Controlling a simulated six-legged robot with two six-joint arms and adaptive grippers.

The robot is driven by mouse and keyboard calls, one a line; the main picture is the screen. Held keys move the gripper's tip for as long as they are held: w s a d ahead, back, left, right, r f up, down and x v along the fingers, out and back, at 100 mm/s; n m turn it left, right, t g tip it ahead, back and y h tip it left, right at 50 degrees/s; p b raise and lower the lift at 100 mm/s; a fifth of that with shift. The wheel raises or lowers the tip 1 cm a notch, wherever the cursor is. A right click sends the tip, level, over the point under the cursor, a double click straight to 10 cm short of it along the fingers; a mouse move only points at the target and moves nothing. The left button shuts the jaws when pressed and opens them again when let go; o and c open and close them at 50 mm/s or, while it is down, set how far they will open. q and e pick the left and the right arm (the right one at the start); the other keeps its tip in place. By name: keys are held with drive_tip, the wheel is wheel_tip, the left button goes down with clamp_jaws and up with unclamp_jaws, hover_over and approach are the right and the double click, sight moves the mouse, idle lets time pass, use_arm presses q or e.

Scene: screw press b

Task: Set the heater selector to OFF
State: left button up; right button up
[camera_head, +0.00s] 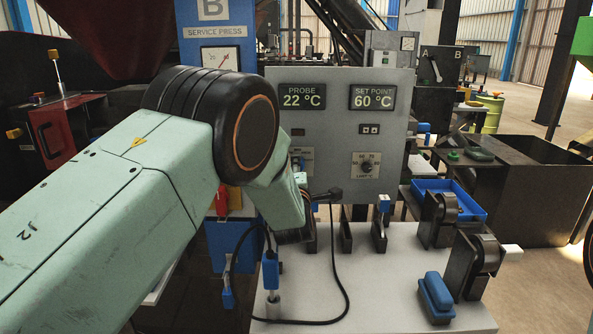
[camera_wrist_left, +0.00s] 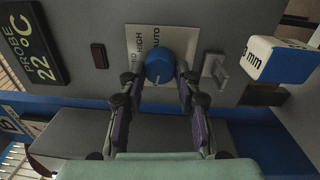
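The heater selector (camera_wrist_left: 159,65) is a blue round knob on a pale label plate (camera_wrist_left: 150,38) in the left wrist view. In the head view, my left arm largely hides the gripper and this part of the panel. My right gripper is not in view.
The grey panel (camera_head: 333,100) shows PROBE 22 °C and SET POINT 60 °C, with a dark dial (camera_head: 366,166) at its right. A black cable (camera_head: 345,270) hangs over the pale table (camera_head: 385,300). A blue tray (camera_head: 470,199) and black holders stand right.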

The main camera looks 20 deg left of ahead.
use_arm(q)
drive_tip(key=o, duration=0.5)
drive_tip(key=shift+w+r, duration=0.15)
drive_tip(key=shift+w, duration=0.1)
drive_tip(key=shift+c, duration=0.2)
drive_tip(key=shift+s, duration=0.1)
drive_tip(key=shift+s, duration=0.15)
drive_tip(key=v, duration=0.7)
drive_tip(key=shift+s, duration=0.15)
